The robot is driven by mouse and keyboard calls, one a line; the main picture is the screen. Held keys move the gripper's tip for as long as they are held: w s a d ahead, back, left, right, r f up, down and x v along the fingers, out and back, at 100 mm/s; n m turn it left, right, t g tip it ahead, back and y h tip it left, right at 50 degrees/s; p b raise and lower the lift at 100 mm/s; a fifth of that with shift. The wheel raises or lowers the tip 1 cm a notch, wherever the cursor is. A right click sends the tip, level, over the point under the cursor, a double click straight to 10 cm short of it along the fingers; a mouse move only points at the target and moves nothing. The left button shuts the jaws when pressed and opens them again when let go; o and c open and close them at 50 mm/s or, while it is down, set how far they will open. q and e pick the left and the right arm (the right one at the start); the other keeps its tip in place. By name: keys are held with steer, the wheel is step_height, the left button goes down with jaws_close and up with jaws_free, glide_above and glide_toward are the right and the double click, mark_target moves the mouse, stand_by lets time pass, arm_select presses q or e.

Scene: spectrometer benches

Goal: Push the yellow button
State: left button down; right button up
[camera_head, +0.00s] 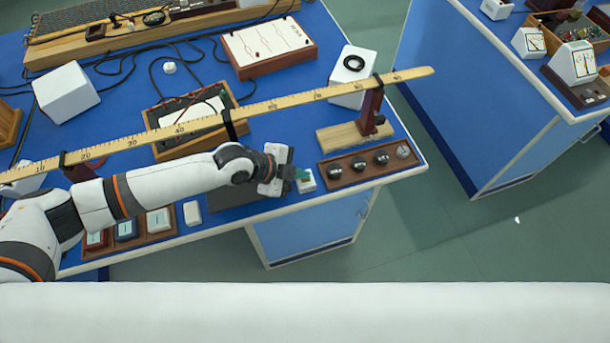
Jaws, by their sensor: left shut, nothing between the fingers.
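My left gripper (298,174) is at the front part of the blue bench, its arm reaching in from the left. Its fingers are shut with nothing between them. A small white box (307,186) stands right at the fingertips, partly covered by them. A dark green patch shows there, and I cannot tell whether it belongs to the fingers or the box. I see no yellow button; it may be hidden behind the gripper. Whether the fingertips touch the box is unclear. My right gripper is not in view.
A long wooden ruler (275,104) spans the bench above my arm on stands. A wooden tray (335,183) with dark round balls lies just right of the gripper. A wooden stand base (340,137) is behind it. The bench's front edge (222,227) is close.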

arm_select(q)
steer(key=shift+f, duration=0.2)
steer(key=shift+r, duration=0.1)
stand_by(0.4)
steer(key=shift+r+p, duration=0.55)
steer(key=shift+r, duration=0.25)
step_height(320, 180, up, 5)
steer(key=p, duration=0.4)
stand_by(0.6)
